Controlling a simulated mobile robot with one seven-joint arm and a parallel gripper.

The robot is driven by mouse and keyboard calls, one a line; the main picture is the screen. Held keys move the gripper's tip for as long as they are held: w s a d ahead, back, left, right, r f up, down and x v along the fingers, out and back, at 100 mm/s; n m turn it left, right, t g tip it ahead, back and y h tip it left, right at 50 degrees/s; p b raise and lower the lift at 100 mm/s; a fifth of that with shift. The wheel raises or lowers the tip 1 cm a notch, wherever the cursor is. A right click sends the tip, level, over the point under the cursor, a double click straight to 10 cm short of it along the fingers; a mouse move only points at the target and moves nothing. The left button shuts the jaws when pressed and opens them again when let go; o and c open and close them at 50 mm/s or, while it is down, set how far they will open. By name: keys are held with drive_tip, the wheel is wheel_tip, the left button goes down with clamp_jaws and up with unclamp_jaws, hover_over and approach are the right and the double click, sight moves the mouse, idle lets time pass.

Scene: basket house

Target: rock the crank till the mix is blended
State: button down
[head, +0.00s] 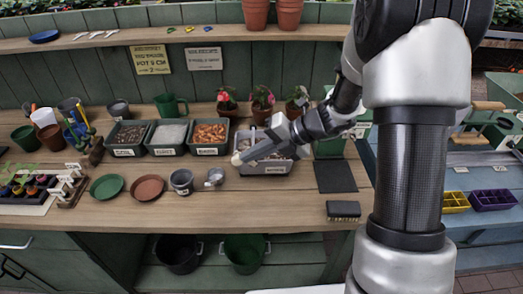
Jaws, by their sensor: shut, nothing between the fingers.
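My gripper (240,157) is shut and empty. It points left over a grey labelled tray (262,170) near the middle of the wooden bench, and part of that tray is hidden under it. I cannot tell if they touch. No crank can be made out for certain. A green device (504,133) with wooden handles (470,138) stands on the blue bench at the right, partly behind my arm. Three dark bins hold dark soil (129,134), a pale grainy material (169,134) and brown chips (209,133).
Potted flowers (262,101) and a green jug (171,106) stand behind the bins. A green saucer (106,187), a brown saucer (147,188), a dark pot (182,181) and a small metal cup (214,177) lie in front. A dark mat (335,176) and black brush-like block (343,209) lie right. The front middle is clear.

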drive_tip(key=shift+a, duration=0.15)
drive_tip(key=shift+a+f+p, duration=0.45)
drive_tip(key=shift+a+p, duration=0.3)
drive_tip(key=shift+p, duration=0.5)
drive_tip(key=shift+r, duration=0.15)
